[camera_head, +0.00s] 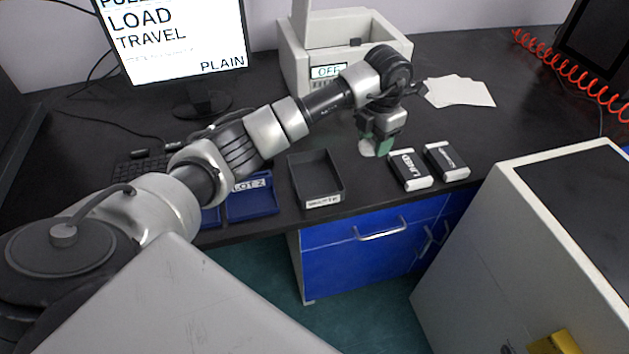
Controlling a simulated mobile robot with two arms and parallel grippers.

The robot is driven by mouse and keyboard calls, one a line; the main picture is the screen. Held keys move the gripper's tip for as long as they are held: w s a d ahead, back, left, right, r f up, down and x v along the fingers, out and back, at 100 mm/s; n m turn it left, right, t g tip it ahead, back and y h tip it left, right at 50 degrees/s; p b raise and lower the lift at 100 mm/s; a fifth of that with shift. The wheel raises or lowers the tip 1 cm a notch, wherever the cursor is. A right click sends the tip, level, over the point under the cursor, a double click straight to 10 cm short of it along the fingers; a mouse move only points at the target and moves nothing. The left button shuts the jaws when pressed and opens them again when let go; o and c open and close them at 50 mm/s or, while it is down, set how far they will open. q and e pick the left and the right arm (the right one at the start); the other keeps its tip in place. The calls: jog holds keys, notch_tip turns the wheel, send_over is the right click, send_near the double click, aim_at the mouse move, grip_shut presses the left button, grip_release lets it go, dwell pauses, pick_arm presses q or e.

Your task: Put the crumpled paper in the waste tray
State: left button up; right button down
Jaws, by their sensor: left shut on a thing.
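My left gripper (378,146) reaches down to the black bench top, to the right of the waste tray. It is shut on the crumpled paper (366,149), a small whitish lump partly hidden by the green-tipped fingers. The paper is at or just above the bench surface; I cannot tell which. The waste tray (322,200) is a dark open box with a white label on its front, near the bench's front edge. It looks empty. My right gripper is not in view.
Two black-and-white boxes (409,170) (446,161) lie right of the gripper. Blue trays (250,205) sit left of the waste tray, partly under my arm. Behind are a light-coloured machine (300,62), a monitor (175,40) and white sheets (460,91). A white cabinet (500,240) stands front right.

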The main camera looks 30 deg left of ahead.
pick_arm(q)
jog(key=shift+a+f+n, duration=0.15)
jog(key=shift+a+n, duration=0.05)
jog(key=shift+n, duration=0.1)
jog(key=p, duration=0.3)
send_over(320, 178)
notch_tip(320, 178, down, 7)
jog(key=shift+s+r, duration=0.1)
notch_tip(320, 178, down, 4)
jog(key=shift+f+p, duration=0.1)
jog(key=shift+p, duration=0.25)
jog(key=o, duration=0.4)
jog(key=shift+f, duration=0.15)
jog(key=shift+o, duration=1)
